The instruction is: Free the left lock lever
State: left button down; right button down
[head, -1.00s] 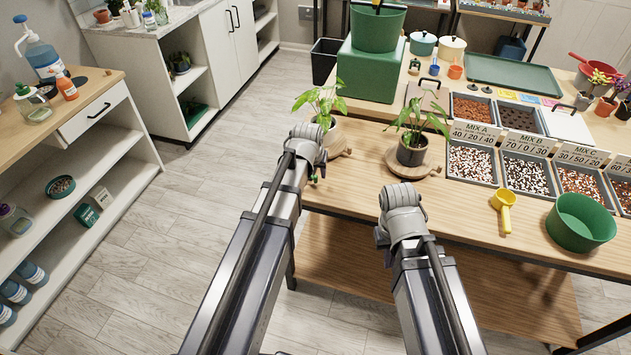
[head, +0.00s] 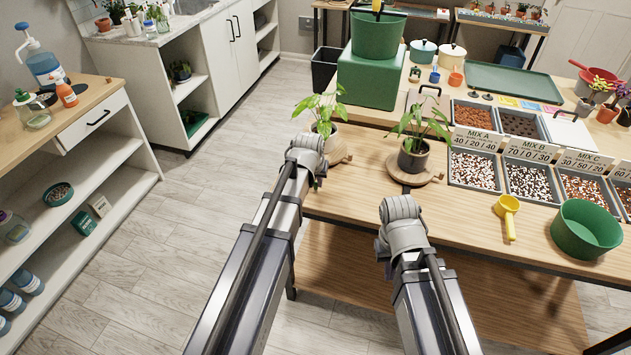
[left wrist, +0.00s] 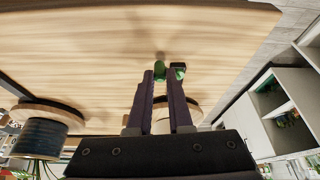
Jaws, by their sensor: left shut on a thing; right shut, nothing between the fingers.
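In the left wrist view my left gripper (left wrist: 163,73) is shut on a small green piece, the left lock lever (left wrist: 159,70), low over the wooden tabletop. In the head view my left gripper (head: 311,165) stands in front of the left plant's round wooden base (head: 338,153), and its wrist hides the fingers and most of the lever. That base shows partly behind the fingers in the left wrist view (left wrist: 187,108). My right gripper (head: 402,218) is shut and empty before the right plant's round base (head: 428,176); its wrist hides most of its fingers.
The left plant's white pot (head: 322,130) and the right plant's dark pot (head: 413,156) stand on their bases. Mix trays (head: 473,169), a yellow scoop (head: 508,213) and a green bowl (head: 586,229) are to the right. A green block (head: 368,78) stands behind.

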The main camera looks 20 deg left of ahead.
pick_arm(q)
jog(key=shift+d, duration=0.1)
dwell(0.4)
jog(key=n, duration=0.1)
jog(key=w+n+y, duration=0.1)
jog(key=n, duration=0.1)
jog(key=shift+w+d, duration=0.1)
jog(key=shift+d, duration=0.25)
jog(key=shift+w+d+n+g+y, duration=0.1)
jog(key=shift+w+n+g+y, duration=0.15)
jog(key=shift+n, duration=0.55)
jog(key=shift+w+d+n+g+y, duration=0.1)
jog(key=shift+w+n+g+y, duration=0.15)
jog(key=shift+n, duration=0.55)
jog(key=shift+w+n+g+y, duration=0.15)
jog(key=shift+n+y, duration=0.15)
jog(key=shift+n, duration=0.5)
jog(key=c, duration=0.8)
grip_release()
jog(key=shift+c, duration=0.2)
jog(key=shift+r, duration=0.1)
